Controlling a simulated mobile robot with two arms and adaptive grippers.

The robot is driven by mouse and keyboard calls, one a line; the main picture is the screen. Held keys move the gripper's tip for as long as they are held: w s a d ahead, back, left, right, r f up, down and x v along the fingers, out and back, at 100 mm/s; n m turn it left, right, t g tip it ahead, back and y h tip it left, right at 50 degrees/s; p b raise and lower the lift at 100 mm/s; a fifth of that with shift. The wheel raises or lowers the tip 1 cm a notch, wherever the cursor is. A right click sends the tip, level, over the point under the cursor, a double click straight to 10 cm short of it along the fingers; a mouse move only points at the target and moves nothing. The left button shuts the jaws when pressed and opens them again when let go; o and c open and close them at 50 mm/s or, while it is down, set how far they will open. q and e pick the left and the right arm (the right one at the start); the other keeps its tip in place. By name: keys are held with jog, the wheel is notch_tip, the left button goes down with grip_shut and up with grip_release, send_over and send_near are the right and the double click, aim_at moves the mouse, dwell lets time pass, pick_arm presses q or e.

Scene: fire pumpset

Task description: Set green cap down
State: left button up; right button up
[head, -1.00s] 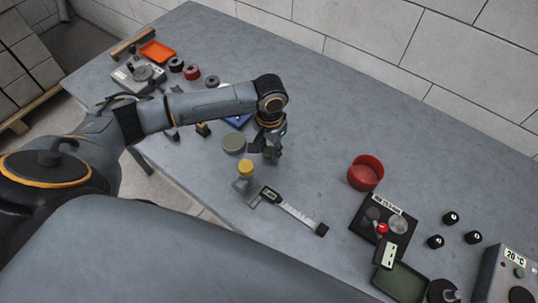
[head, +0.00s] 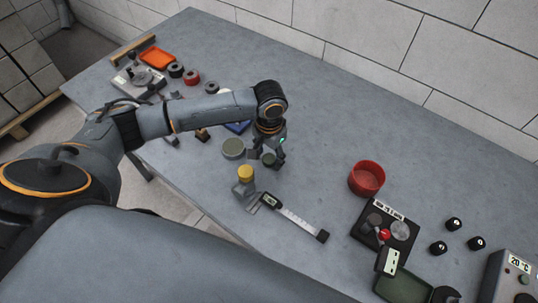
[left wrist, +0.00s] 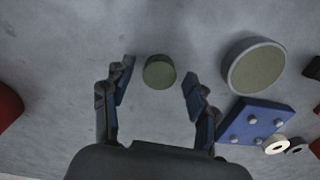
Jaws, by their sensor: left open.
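The small green cap (left wrist: 159,72) shows in the left wrist view between the two fingertips of my left gripper (left wrist: 157,78), with a gap on each side. It looks to be resting on the grey table. In the head view the cap (head: 269,160) shows at the fingers of my left gripper (head: 266,156), low over the table. My left gripper is open and points down. My right gripper is in neither view.
A larger grey-green disc (head: 233,149) lies left of the cap, near a blue studded block (left wrist: 256,121). A yellow-topped piece (head: 245,173) and a caliper (head: 295,216) are nearer me. A red bowl (head: 366,178) stands right. The table behind the gripper is clear.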

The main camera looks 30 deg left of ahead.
aim_at(269, 158)
pick_arm(q)
notch_tip(269, 158, up, 12)
jog(key=shift+b, duration=0.35)
jog(key=shift+f, duration=0.1)
dwell(0.4)
